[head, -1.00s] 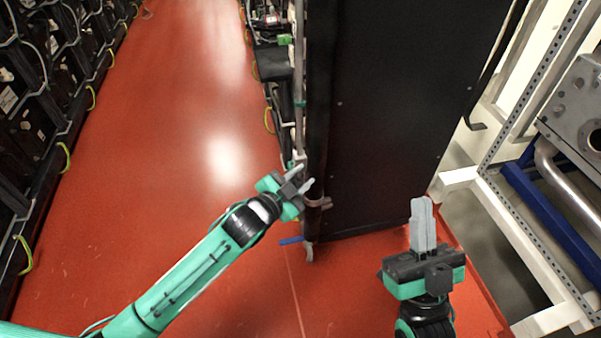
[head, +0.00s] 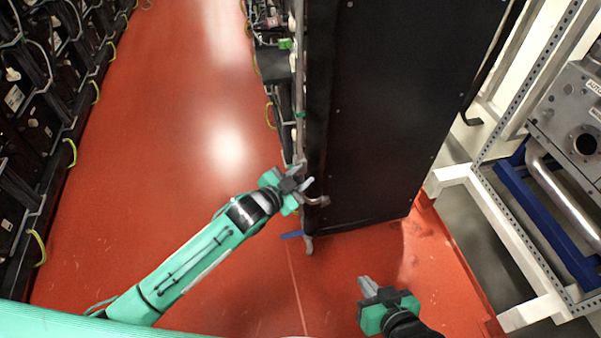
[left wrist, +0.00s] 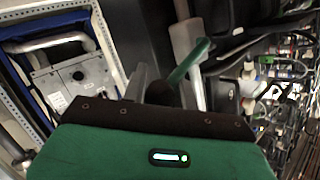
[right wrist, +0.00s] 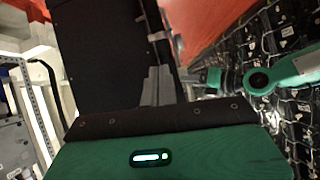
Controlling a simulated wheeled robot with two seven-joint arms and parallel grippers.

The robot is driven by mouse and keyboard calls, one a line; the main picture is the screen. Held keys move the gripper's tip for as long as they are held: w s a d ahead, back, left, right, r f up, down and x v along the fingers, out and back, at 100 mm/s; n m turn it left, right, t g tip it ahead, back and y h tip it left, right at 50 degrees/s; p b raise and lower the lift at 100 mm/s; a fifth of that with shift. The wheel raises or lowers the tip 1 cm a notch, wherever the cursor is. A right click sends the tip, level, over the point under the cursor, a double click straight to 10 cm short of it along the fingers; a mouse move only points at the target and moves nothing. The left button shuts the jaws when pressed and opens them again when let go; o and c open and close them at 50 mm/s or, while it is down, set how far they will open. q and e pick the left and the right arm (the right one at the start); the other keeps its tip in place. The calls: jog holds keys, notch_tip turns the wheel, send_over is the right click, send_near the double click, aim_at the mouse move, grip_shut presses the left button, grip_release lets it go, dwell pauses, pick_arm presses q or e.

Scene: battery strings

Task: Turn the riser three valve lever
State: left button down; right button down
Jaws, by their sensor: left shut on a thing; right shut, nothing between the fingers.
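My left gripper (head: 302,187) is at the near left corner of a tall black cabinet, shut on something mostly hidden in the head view. In the left wrist view a green lever-like bar (left wrist: 187,62) crosses between the fingers of this gripper (left wrist: 165,75). I cannot tell for sure that it is the riser three lever. A brownish pipe end (head: 318,201) shows just beside the gripper, and a blue lever (head: 291,235) sticks out lower down. My right gripper (head: 366,286) is shut and empty over the floor; its closed fingers also show in the right wrist view (right wrist: 157,86).
The black cabinet (head: 385,110) stands right of the left gripper. A white frame (head: 490,215) with a blue beam (head: 548,225) and metal machinery is at the right. Battery racks (head: 35,110) line the left. The red aisle floor (head: 170,130) is clear.

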jog(key=s+d+r+g+h+p, duration=0.2)
jog(key=s+d+g+h+p, duration=0.3)
jog(key=d, duration=0.4)
pick_arm(q)
jog(key=shift+w+a+r+n+g+p, duration=0.2)
jog(key=shift+w+r+n+g+p, duration=0.15)
jog(key=shift+n+g+p, duration=0.5)
pick_arm(e)
notch_tip(320, 180, down, 5)
jog(key=shift+w+m+g+y, duration=0.15)
jog(key=shift+m+g+y, duration=0.35)
jog(key=shift+g, duration=0.5)
jog(key=shift+f, duration=0.15)
